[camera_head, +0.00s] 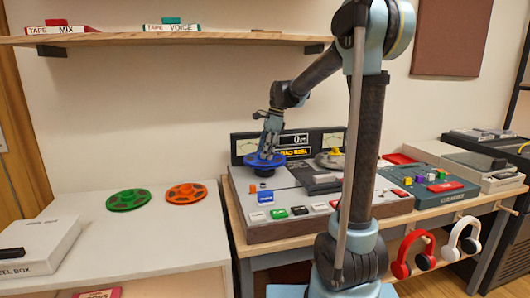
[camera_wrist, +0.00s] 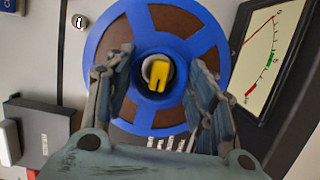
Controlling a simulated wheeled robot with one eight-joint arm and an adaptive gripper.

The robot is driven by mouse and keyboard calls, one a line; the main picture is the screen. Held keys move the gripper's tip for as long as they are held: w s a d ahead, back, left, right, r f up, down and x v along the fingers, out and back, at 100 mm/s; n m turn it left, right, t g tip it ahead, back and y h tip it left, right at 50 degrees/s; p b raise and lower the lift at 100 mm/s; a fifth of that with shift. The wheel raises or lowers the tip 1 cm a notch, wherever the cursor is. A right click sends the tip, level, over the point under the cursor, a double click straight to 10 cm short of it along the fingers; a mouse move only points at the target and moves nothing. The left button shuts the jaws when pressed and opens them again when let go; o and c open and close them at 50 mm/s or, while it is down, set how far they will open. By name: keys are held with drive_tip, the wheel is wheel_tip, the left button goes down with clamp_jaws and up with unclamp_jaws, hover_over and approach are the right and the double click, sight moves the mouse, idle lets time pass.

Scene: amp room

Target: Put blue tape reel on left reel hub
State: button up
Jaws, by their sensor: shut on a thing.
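The blue tape reel (camera_head: 264,161) is in my gripper (camera_head: 268,150), over the left side of the tape deck (camera_head: 300,222). It looks roughly level. In the wrist view the reel (camera_wrist: 110,35) faces the camera, with the fingers of my gripper (camera_wrist: 158,72) on both sides of its centre. A yellow piece (camera_wrist: 155,76) shows in the reel's centre hole. The right hub area has a yellow top (camera_head: 335,151).
A green reel (camera_head: 128,199) and an orange reel (camera_head: 186,193) lie on the white table (camera_head: 165,240) at left, near a reel box (camera_head: 38,246). A meter panel (camera_head: 288,145) stands close behind the blue reel. Coloured buttons line the deck's front. A mixer (camera_head: 433,187) is at right.

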drive_tip(key=shift+f, duration=1.7)
idle(0.4)
drive_tip(key=o, duration=1.4)
drive_tip(key=v, duration=1.2)
drive_tip(key=shift+w, duration=0.1)
